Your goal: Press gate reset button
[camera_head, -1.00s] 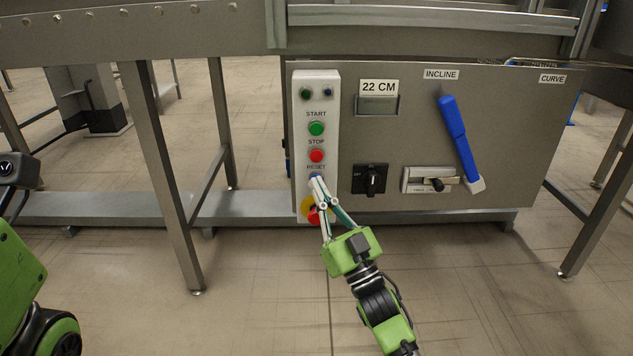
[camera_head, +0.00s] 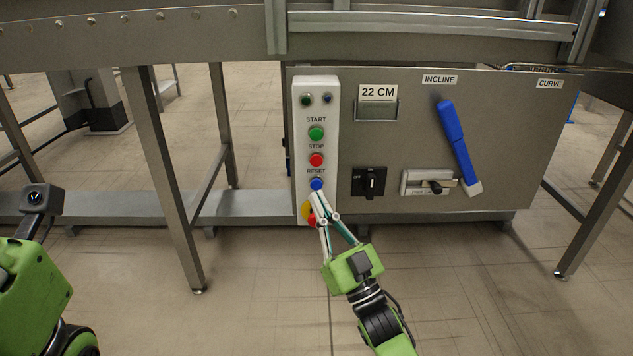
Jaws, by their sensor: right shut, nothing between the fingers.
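The blue reset button (camera_head: 317,184) sits under the RESET label on the white button panel (camera_head: 331,150), below the red stop button (camera_head: 316,160) and green start button (camera_head: 316,133). My right gripper (camera_head: 317,194) comes from below, shut and empty, its fingertips just under the blue button. The button's face shows clear of the fingers; I cannot tell whether a tip touches its lower edge. A red and yellow emergency stop (camera_head: 307,211) is partly hidden behind the fingers. On the left my left arm shows in green, but its fingers are not in view.
The grey control box (camera_head: 520,150) also carries a black rotary switch (camera_head: 369,182), a small slider lever (camera_head: 428,184) and a long blue lever (camera_head: 458,145). Metal conveyor legs (camera_head: 168,180) stand left of it. The floor in front is clear.

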